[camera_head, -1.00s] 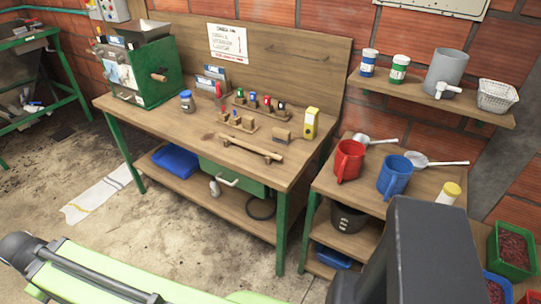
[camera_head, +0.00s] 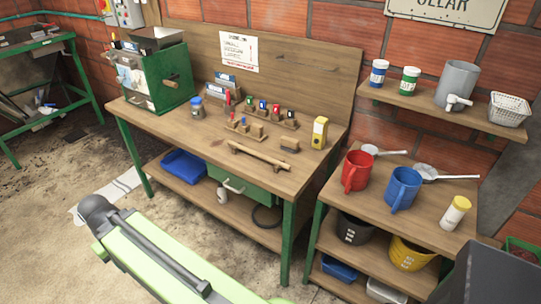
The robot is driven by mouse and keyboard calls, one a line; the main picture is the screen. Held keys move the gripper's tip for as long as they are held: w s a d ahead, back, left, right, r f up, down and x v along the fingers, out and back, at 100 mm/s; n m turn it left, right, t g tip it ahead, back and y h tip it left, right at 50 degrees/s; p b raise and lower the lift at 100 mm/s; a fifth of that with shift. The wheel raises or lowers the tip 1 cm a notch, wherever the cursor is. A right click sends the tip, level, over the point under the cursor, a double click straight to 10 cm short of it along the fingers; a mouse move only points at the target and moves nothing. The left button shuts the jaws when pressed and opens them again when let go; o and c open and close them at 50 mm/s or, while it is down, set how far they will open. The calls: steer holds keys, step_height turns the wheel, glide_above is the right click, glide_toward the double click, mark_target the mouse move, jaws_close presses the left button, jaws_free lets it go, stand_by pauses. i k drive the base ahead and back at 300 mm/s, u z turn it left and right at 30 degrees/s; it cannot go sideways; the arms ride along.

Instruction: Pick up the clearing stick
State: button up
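A long, thin wooden stick (camera_head: 260,157), which looks like the clearing stick, lies near the front edge of the wooden workbench (camera_head: 190,127). It slants down to the right, and its ends look thicker or propped on small supports; I cannot tell which. A small wooden block or brush (camera_head: 289,145) lies just beyond its right end. My green arm reaches across the lower left, well in front of the bench and apart from the stick. My gripper is not visible.
Behind the stick stand small racks of coloured markers (camera_head: 270,112) and a yellow box (camera_head: 320,132). A green machine (camera_head: 170,85) stands at the bench's left end. A right-hand stand holds a red mug (camera_head: 357,171) and a blue mug (camera_head: 402,188). Open floor lies before the bench.

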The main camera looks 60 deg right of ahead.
mark_target(251, 151)
steer(key=z, duration=0.2)
steer(key=i, duration=1)
steer(key=u, duration=0.1)
